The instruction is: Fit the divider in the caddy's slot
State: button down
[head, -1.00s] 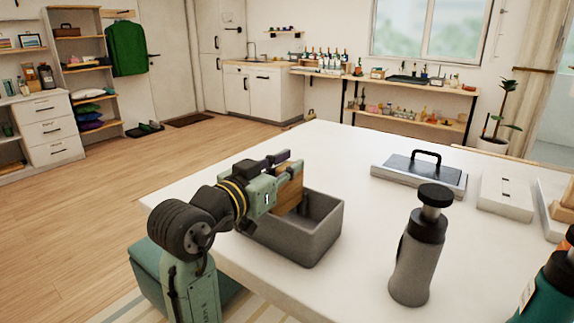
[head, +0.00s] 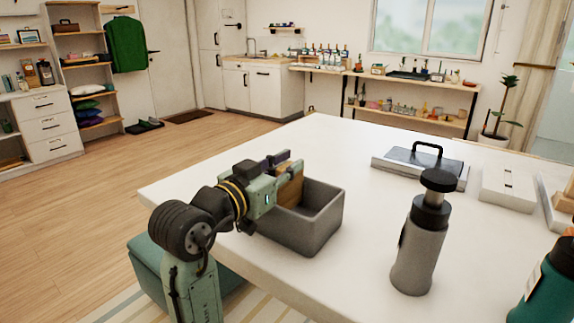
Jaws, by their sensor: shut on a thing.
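The grey open-topped caddy (head: 318,232) stands on the white table. The wooden divider (head: 291,190) is upright at the caddy's left side, its lower part over or in the opening. My gripper (head: 290,166) is shut on the divider from the left. The gripper and wrist cover part of the divider and the caddy's left side. I cannot see the slot, nor tell whether the divider's lower edge is in it.
A grey bottle with a black cap (head: 418,245) stands right of the caddy. A teal bottle (head: 546,290) is at the right edge. A tray with a black handle (head: 420,170) and a white box (head: 507,192) lie farther back. The table (head: 330,150) behind the caddy is clear.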

jog(key=shift+f+b, duration=0.8)
jog(key=shift+f, duration=0.3)
jog(key=c, duration=1.4)
grip_release()
jog(key=shift+r, duration=0.1)
jog(key=v, duration=1.2)
